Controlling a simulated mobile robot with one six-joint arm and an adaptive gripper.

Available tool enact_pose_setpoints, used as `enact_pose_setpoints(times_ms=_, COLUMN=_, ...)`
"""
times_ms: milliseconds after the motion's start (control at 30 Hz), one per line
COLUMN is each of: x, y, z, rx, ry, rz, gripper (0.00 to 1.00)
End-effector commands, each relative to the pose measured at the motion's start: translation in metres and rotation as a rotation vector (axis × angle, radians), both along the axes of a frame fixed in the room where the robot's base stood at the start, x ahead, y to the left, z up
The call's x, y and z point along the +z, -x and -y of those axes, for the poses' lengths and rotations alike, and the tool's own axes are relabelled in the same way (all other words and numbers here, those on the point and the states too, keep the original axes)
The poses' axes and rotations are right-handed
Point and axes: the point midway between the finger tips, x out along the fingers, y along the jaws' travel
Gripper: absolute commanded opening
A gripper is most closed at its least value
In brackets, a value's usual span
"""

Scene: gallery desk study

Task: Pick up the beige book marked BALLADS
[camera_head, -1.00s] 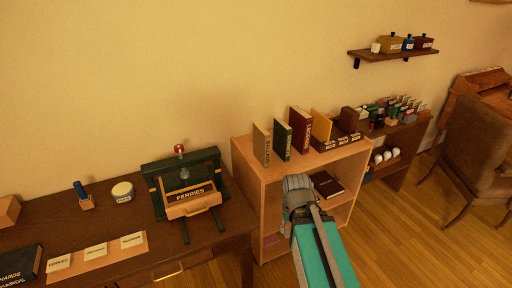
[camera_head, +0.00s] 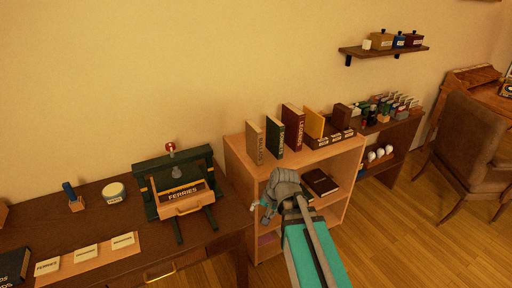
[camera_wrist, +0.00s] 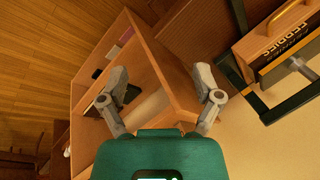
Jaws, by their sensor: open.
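The beige book (camera_head: 255,142) stands upright at the left end of the row on top of the light wood bookcase (camera_head: 237,168). Its spine faces out, with lettering too small to read surely. A green book (camera_head: 275,137) stands just right of it. My gripper (camera_head: 260,211) is in front of the bookcase, lower than the beige book and apart from it. In the wrist view my gripper (camera_wrist: 162,78) is open, its two fingers spread, with the bookcase beyond. I cannot make out the beige book in that view.
A dark red book (camera_head: 291,127) and a yellow book (camera_head: 314,124) stand farther right. A dark book (camera_head: 320,182) lies on the shelf below. The dark desk (camera_head: 110,215) at left holds a green press (camera_head: 176,178). The bookcase top's front edge lies between my gripper and the books.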

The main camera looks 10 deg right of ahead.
Motion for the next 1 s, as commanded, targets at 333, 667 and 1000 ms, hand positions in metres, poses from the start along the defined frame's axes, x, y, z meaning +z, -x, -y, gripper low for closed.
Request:
enact_pose_setpoints(times_ms=333, x=0.015, y=-0.113, z=-0.020, rx=-0.594, ry=-0.625, rz=0.085, gripper=0.83)
enact_pose_setpoints(times_ms=667, x=0.051, y=-0.203, z=0.017, rx=-1.137, ry=-1.317, rz=-0.034, gripper=0.83)
enact_pose_setpoints(times_ms=1000, x=0.068, y=-0.250, z=0.073, rx=-1.468, ry=-1.841, rz=-0.244, gripper=0.83)
